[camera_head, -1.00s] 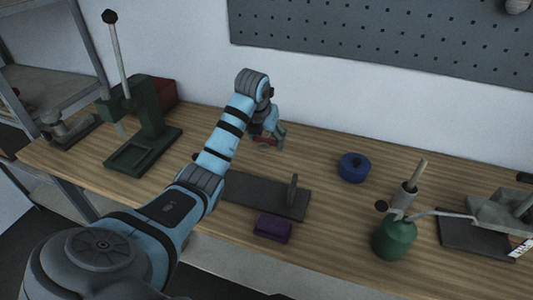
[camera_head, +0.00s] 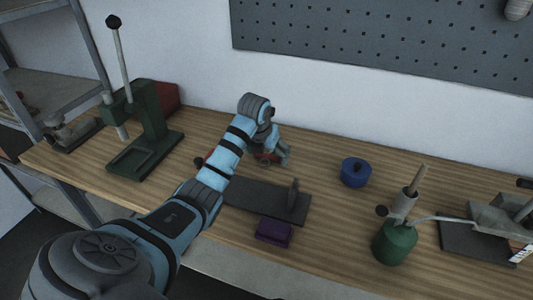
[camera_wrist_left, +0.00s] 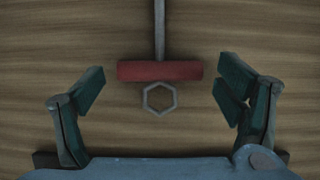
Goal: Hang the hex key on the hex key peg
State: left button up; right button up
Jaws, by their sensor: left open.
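The hex key (camera_wrist_left: 159,71) lies on the table in the left wrist view. It has a red crossbar handle, a grey shaft running up the picture and a grey hexagonal ring below the bar. My left gripper (camera_wrist_left: 161,88) is open, its fingers apart on either side of the red handle and touching neither end. In the head view my left gripper (camera_head: 275,157) is low over the table, partly hiding a red part. A dark slab (camera_head: 252,197) with a short upright post (camera_head: 292,193) is nearby; I cannot tell whether this is the hex key peg.
A purple block (camera_head: 273,232) lies in front of the slab. A blue round object (camera_head: 355,172), a green can (camera_head: 395,242) and a grey device (camera_head: 490,232) stand to the right. A green press (camera_head: 148,135) stands left. A grey pegboard (camera_head: 390,45) is on the wall.

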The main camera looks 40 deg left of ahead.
pick_arm(q)
jog(key=shift+b, duration=0.35)
jog(key=a+p+v, duration=0.1)
jog(key=p+v, duration=0.6)
jog(key=v, duration=0.7)
jog(key=shift+r+p, duration=0.3)
jog(key=shift+r, duration=0.05)
jog(key=shift+s+f, duration=0.1)
